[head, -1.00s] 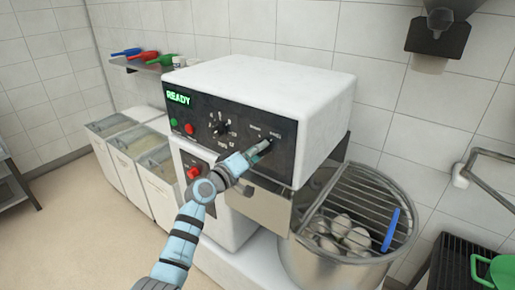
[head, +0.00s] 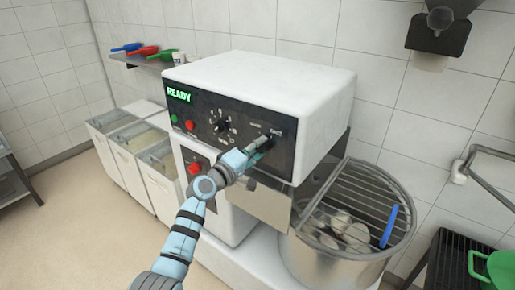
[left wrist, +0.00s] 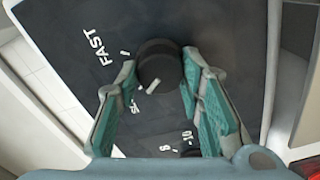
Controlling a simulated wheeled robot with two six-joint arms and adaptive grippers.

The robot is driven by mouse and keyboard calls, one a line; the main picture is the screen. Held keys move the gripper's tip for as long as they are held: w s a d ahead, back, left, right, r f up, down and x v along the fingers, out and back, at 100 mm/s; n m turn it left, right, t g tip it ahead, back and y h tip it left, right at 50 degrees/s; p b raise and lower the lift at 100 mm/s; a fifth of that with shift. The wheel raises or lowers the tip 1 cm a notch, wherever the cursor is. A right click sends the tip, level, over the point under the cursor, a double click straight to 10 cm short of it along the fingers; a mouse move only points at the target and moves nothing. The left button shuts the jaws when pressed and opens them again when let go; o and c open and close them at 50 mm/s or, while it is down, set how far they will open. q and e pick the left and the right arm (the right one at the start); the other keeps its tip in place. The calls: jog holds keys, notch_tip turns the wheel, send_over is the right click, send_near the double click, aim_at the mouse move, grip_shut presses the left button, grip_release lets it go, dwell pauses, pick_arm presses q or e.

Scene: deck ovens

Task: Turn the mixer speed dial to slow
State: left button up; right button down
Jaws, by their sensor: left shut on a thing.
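The mixer (head: 255,85) is a white box with a dark control panel, and its display reads READY. The black speed dial (left wrist: 158,64) is at the panel's right, between the FAST label and a label starting with SL, partly hidden by a finger. A white mark on the dial lies on the side near the SL letters. My left gripper (head: 264,144) is shut on the speed dial, with its teal fingers on either side of it in the left wrist view. In the head view the gripper hides most of the dial. My right gripper is not in view.
A numbered timer dial (head: 222,125) and green and red buttons (head: 190,127) sit left on the panel, with a red knob (head: 195,168) below. A steel bowl (head: 335,262) under a wire guard stands at right. Flour bins (head: 130,160) stand at left.

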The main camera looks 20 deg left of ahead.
pick_arm(q)
jog(key=o, duration=1.1)
jog(key=shift+o, duration=0.2)
jog(key=v, duration=1.2)
jog(key=shift+f, duration=0.1)
